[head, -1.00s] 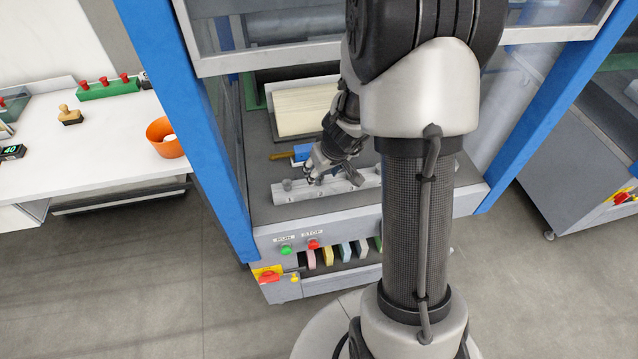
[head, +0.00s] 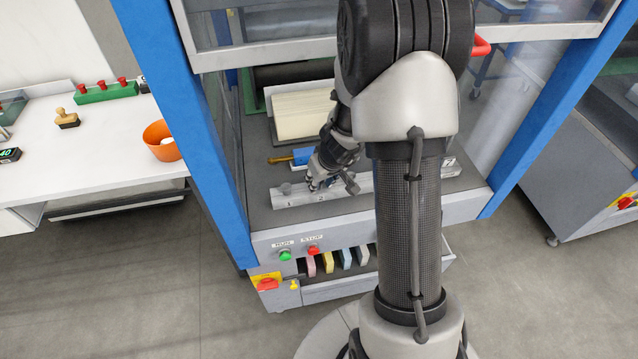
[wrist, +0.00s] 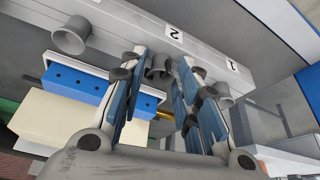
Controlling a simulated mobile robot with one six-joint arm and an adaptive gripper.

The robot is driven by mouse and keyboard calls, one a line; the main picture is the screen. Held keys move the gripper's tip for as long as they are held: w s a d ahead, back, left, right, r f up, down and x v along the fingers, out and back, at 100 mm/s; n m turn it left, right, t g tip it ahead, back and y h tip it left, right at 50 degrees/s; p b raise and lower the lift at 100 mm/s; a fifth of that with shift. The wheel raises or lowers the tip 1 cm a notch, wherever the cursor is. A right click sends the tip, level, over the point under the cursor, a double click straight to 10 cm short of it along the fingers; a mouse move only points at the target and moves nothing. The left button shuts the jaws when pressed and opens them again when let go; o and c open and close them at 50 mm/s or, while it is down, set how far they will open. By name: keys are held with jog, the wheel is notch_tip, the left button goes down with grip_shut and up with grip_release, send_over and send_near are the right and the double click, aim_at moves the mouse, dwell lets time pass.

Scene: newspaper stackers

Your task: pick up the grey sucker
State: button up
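Several grey suckers sit along a pale grey rail (head: 296,199) with numbered labels. In the wrist view, one grey sucker (wrist: 158,68) near label 2 stands between the fingers of my gripper (wrist: 160,85). A second sucker (wrist: 218,92) is by label 1, just outside the right finger, and a third sucker (wrist: 70,38) is on the left. My gripper is open, its blue-padded fingers either side of the middle sucker with gaps showing. In the head view, my gripper (head: 322,184) is low at the rail near label 2 and partly hides the suckers there.
A blue block (head: 302,157) and a stack of cream paper (head: 302,115) lie behind the rail. Blue posts (head: 180,130) frame the machine. Run and stop buttons (head: 313,250) are on the front. A white table (head: 100,150) with an orange bowl (head: 162,141) stands left.

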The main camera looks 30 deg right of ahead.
jog(key=c, duration=0.4)
jog(key=shift+r, duration=0.15)
